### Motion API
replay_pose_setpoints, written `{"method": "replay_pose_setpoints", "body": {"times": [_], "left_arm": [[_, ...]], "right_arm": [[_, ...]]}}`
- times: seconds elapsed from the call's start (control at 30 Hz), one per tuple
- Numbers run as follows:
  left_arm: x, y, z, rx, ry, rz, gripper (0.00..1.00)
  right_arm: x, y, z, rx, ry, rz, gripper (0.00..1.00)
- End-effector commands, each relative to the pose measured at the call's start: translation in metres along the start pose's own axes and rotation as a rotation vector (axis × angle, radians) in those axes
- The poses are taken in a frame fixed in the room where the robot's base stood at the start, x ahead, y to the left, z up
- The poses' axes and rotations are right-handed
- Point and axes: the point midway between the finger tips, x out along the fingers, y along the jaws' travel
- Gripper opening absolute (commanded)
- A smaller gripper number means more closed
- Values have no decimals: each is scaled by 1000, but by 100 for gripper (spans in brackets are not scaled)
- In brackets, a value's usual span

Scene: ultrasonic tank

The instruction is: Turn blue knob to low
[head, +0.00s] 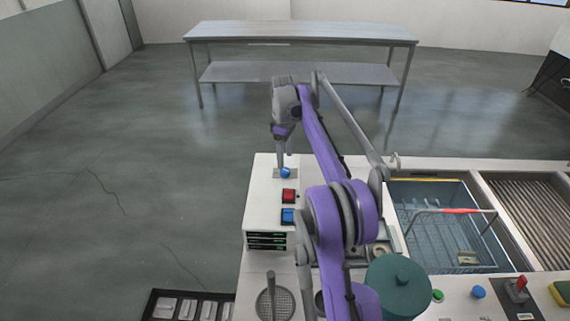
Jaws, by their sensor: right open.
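A small round blue knob (285,173) sits on a grey plate at the far left end of the white counter. My right gripper (285,158) points down right at this knob, with its fingers open. The fingers partly cover the knob, and I cannot tell whether they touch it. The knob's setting and any low mark are too small to read. Another round blue piece (478,292) sits on the front panel at the lower right, away from the gripper. My left gripper is out of view.
A water tank (405,192) with a wire basket is to the right. A dark green lidded pot (400,285) stands near the front. My right arm hides the counter's middle.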

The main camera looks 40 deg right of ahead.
Motion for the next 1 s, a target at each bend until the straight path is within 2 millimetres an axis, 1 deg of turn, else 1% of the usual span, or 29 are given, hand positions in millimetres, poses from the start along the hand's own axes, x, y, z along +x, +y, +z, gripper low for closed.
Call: {"method": "replay_pose_setpoints", "body": {"times": [0.03,0.1,0.2,0.3,0.47,1.0], "left_arm": [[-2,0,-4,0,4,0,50],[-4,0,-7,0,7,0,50],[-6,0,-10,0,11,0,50],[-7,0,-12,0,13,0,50],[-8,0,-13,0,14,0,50],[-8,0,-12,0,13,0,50]], "right_arm": [[-14,0,-1,0,2,1,72],[-28,0,-1,0,2,1,72],[-43,0,-1,0,2,1,72],[-52,0,0,0,1,1,72],[-57,0,0,0,0,1,72],[-56,0,0,0,0,0,72]]}}
